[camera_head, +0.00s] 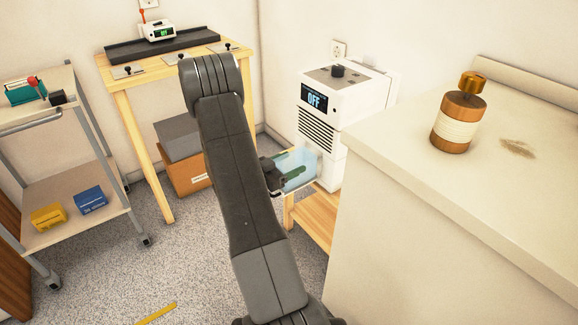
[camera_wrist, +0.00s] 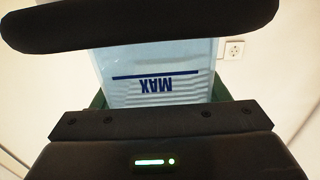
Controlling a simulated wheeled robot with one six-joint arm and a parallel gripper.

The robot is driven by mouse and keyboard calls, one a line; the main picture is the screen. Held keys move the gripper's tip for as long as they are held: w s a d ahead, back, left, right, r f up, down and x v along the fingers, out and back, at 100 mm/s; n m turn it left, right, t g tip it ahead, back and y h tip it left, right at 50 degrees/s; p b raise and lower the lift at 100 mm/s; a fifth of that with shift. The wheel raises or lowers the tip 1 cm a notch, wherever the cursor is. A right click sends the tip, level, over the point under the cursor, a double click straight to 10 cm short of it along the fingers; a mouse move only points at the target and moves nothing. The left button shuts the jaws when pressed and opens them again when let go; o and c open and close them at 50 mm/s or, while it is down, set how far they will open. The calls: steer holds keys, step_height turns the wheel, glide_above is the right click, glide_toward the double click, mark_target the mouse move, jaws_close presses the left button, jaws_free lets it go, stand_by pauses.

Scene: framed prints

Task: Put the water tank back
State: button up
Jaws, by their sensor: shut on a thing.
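The water tank (camera_head: 299,170) is a translucent light-blue box with green parts, low at the front of the white unit (camera_head: 335,125). My gripper (camera_head: 274,174) is shut on its near end; my arm hides part of the gripper. In the wrist view the tank (camera_wrist: 158,92) lies between the dark jaws, with a MAX line that reads upside down. The unit has an OFF display, a black knob and a vented front, and stands on a low wooden stand (camera_head: 312,222). The tank's far end meets the unit's lower front; I cannot tell how far inside it is.
A pale counter (camera_head: 400,160) with a brown bottle (camera_head: 459,121) stands close on the right. A wooden table (camera_head: 120,84) with boxes beneath and a trolley (camera_head: 100,168) stand on the left. A yellow strip (camera_head: 156,314) lies on the open floor.

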steer(key=shift+f, duration=0.15)
steer(key=o, duration=1.3)
steer(key=shift+o, duration=0.2)
steer(key=shift+r, duration=0.2)
steer(key=shift+s+a, duration=0.2)
steer(key=shift+a, duration=0.1)
steer(key=p+v, duration=0.2)
steer(key=v, duration=0.9)
steer(key=shift+s+a, duration=0.1)
